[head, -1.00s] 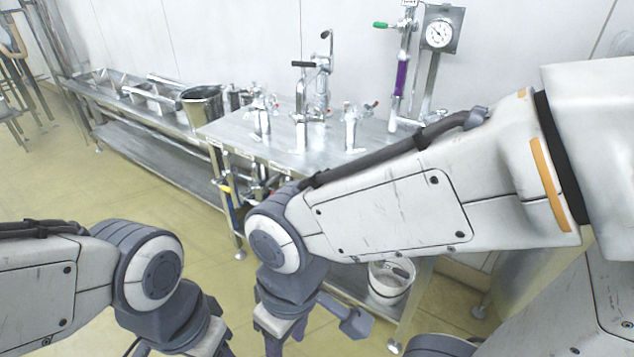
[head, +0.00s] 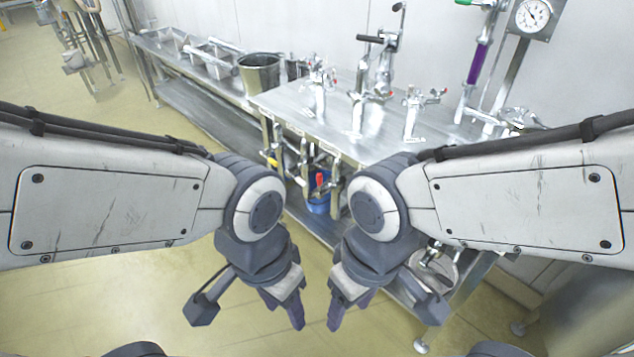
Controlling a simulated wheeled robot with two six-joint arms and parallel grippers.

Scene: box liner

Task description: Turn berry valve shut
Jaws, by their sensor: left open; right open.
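Several valves hang under the front edge of the steel table (head: 300,112). One has a red handle (head: 320,180) and one has a yellow handle (head: 270,160). More taps with small red parts stand on the table top, such as the tap (head: 411,112) on the right. I cannot read any label that says which valve is the berry one. My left gripper (head: 285,308) is open and empty, low in front of the table. My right gripper (head: 347,308) is open and empty just right of it. Both point down and are apart from the valves.
A blue container (head: 318,203) stands below the red-handled valve. A steel bucket (head: 259,74) is on the long bench at the back left. A pressure gauge (head: 533,16) and a purple tube (head: 478,63) are at the back right. The yellowish floor (head: 150,310) in front is clear.

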